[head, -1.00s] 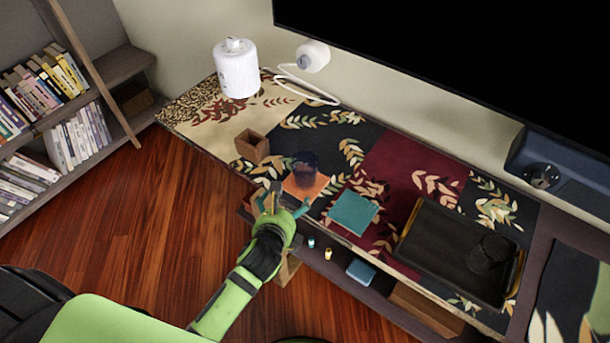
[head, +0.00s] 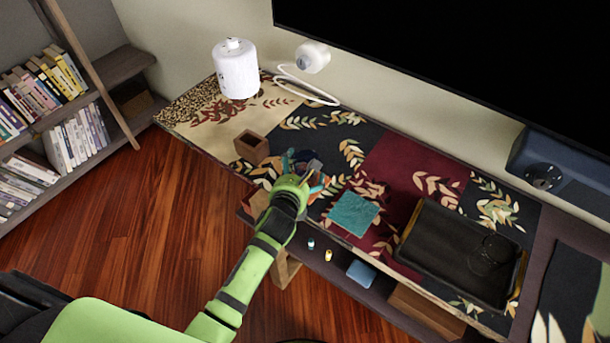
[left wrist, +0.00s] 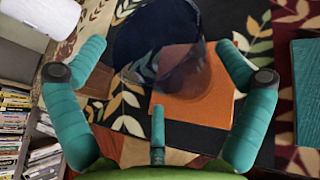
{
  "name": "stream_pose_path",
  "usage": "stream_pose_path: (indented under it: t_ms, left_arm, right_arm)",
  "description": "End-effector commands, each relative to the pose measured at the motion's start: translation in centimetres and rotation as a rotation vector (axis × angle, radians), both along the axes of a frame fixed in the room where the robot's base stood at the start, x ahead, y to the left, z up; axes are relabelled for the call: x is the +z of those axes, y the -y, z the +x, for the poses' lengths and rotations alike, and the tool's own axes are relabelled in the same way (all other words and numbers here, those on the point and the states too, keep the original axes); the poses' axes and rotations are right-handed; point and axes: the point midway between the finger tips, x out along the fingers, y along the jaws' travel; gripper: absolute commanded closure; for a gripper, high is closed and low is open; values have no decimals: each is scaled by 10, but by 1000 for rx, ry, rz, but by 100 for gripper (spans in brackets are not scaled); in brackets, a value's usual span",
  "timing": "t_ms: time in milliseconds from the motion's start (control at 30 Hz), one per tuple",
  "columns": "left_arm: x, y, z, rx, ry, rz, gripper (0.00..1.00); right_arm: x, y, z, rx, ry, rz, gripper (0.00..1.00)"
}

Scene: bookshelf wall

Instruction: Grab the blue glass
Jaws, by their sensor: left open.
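The blue glass (head: 303,157) is dark and see-through. In the head view it is partly hidden behind my left gripper (head: 308,178). In the left wrist view the glass (left wrist: 155,38) fills the upper middle, beside and partly over an orange coaster (left wrist: 190,105). My left gripper is open, with one teal finger on each side of the glass in that view and gaps between. I cannot tell how deep the glass is between the fingers. My right gripper is not in view.
A wooden box (head: 252,147) stands left of the glass and a teal coaster (head: 353,213) right of it. A black tray (head: 440,262) with a clear glass (head: 490,255) is farther right. A white canister (head: 236,70) stands at the back left. A large black screen (head: 480,70) hangs behind.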

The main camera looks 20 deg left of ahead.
Motion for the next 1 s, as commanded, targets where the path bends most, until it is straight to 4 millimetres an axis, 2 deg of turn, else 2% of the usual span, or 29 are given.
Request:
stream_pose_path:
  t_ms: [167, 200, 267, 300, 333, 767, 867, 1000]
  left_arm:
    - [-2, 0, 0, 0, -4, -1, 0]
    - [-2, 0, 0, 0, -4, -2, 4]
    - [-2, 0, 0, 0, -4, -2, 28]
    - [-2, 0, 0, 0, -4, -2, 44]
    - [-2, 0, 0, 0, -4, -1, 56]
    - [3, 0, 0, 0, -1, 0, 58]
    - [11, 0, 1, -1, 1, 1, 58]
    - [33, -1, 1, -1, 6, 2, 58]
  right_arm:
    - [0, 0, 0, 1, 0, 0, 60]
    - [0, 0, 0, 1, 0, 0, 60]
    - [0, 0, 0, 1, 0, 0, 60]
    - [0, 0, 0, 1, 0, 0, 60]
    - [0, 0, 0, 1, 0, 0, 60]
    - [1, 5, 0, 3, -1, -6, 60]
    - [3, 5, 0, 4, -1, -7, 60]
    - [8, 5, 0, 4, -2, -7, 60]
